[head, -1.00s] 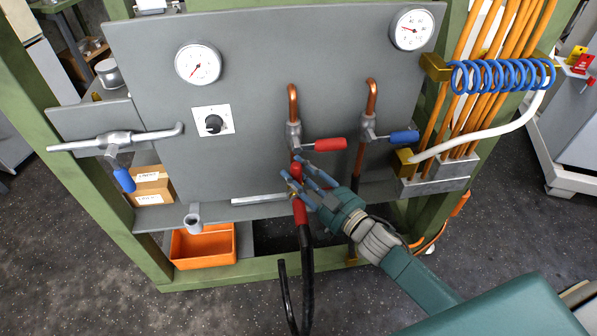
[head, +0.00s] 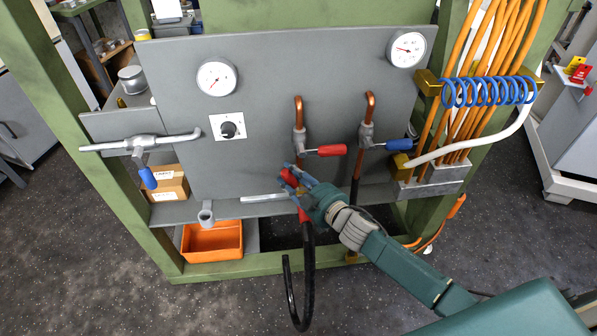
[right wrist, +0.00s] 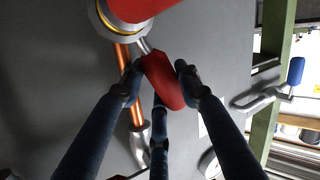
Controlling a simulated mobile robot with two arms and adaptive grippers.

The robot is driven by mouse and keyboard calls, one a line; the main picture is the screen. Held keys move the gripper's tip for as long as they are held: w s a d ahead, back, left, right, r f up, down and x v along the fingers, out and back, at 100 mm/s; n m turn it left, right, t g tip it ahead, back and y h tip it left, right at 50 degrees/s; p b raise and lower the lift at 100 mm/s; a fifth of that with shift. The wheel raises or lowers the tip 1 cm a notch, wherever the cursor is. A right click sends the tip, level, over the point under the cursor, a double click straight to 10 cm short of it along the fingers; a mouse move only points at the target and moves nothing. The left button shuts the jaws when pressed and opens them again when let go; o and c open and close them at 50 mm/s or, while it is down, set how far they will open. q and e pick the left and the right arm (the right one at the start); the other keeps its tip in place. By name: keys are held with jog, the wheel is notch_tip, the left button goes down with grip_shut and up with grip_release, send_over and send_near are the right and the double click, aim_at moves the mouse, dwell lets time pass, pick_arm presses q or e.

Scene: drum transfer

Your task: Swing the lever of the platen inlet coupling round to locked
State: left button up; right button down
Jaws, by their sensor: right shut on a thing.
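The coupling sits below the red-handled valve (head: 325,151). Its red sleeve (head: 302,214) and black hose show under my right gripper (head: 298,178). The lever has a red grip (head: 288,177) that tilts up to the left. In the right wrist view the red grip (right wrist: 163,82) lies between the fingers of my right gripper (right wrist: 160,78), which is shut on it. A short metal stem joins the grip to a grey collar (right wrist: 112,22) with a brass ring. My fingers hide much of the coupling in the head view. My left gripper is not in view.
A blue-handled valve (head: 398,144) is to the right. An orange bin (head: 212,240) is at lower left. A black hose (head: 300,310) hangs in a loop below.

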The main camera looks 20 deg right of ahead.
jog(key=a+n+p, duration=0.1)
jog(key=a+n+h+p, duration=0.1)
jog(key=shift+w+f+g+p, duration=0.1)
jog(key=shift+w+g+p, duration=0.1)
jog(key=shift+g+p, duration=0.2)
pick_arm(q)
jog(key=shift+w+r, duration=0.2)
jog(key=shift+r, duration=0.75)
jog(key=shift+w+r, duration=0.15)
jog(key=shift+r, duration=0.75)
pick_arm(e)
jog(key=a+f+n+g+h, duration=0.2)
jog(key=a+f+n+h, duration=0.1)
jog(key=f+n+h, duration=0.3)
jog(key=shift+w+a+f, duration=0.2)
jog(key=shift+a+f, duration=0.15)
jog(key=shift+f, duration=0.1)
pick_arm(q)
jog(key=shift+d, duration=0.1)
pick_arm(e)
jog(key=shift+f, duration=0.1)
jog(key=c, duration=1.2)
grip_release()
jog(key=v, duration=1.2)
